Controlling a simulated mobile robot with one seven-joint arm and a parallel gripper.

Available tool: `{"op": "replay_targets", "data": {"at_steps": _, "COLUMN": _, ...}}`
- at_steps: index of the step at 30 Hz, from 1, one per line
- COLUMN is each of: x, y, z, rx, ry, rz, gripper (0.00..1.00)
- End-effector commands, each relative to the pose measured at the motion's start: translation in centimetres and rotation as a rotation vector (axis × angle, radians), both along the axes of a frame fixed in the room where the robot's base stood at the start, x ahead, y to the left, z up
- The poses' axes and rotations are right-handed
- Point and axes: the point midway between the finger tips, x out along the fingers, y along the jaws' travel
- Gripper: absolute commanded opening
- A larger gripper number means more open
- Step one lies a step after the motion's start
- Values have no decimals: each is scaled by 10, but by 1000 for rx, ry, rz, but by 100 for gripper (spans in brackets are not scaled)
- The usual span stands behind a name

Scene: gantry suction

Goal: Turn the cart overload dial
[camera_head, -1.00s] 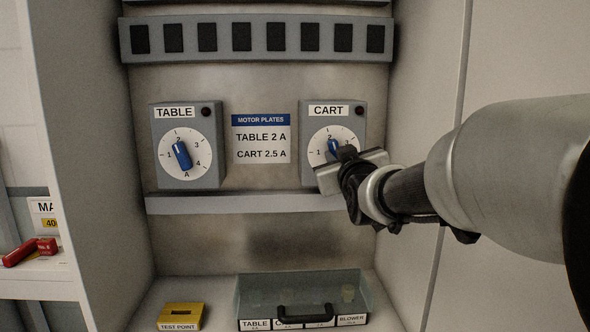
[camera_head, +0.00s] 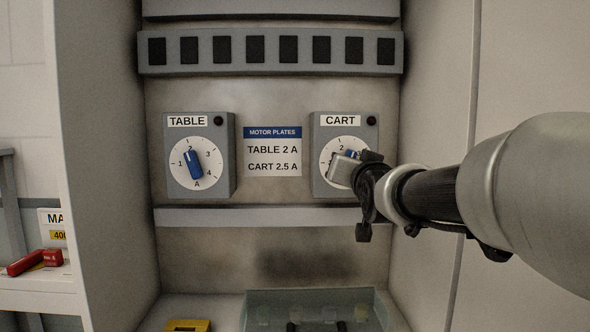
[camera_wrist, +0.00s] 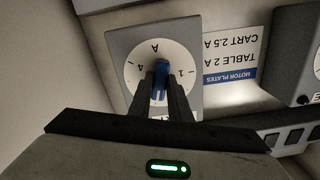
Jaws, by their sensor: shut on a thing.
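The CART overload unit (camera_head: 321,183) is a grey box with a white dial face, a blue knob and a dark lamp at its top right. My gripper (camera_head: 351,157) reaches in from the right and covers much of the dial. In the wrist view, which is upside down, my gripper's two dark fingers (camera_wrist: 162,88) are closed on either side of the blue knob (camera_wrist: 161,68). The CART dial face (camera_wrist: 153,47) shows A, 4 and 1 there. The fingers hide other numbers, and I cannot tell exactly where the knob points.
The TABLE unit (camera_head: 227,182) with its own blue knob stands left of a motor plates sign (camera_head: 272,152), which reads TABLE 2 A and CART 2.5 A. A ledge (camera_head: 250,216) runs below. A clear bin (camera_head: 300,299) and a yellow block (camera_head: 188,326) lie lower down.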

Motion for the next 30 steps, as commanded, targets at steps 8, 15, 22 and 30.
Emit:
{"op": "replay_targets", "data": {"at_steps": 8, "x": 0, "y": 0, "z": 2, "rx": 9, "ry": -4, "rz": 1, "gripper": 0}}
{"op": "replay_targets", "data": {"at_steps": 15, "x": 0, "y": 0, "z": 3, "rx": 8, "ry": -4, "rz": 1, "gripper": 29}}
{"op": "replay_targets", "data": {"at_steps": 22, "x": 0, "y": 0, "z": 1, "rx": 8, "ry": -2, "rz": 0, "gripper": 36}}
{"op": "replay_targets", "data": {"at_steps": 30, "x": -14, "y": 0, "z": 2, "rx": 8, "ry": -3, "rz": 0, "gripper": 36}}
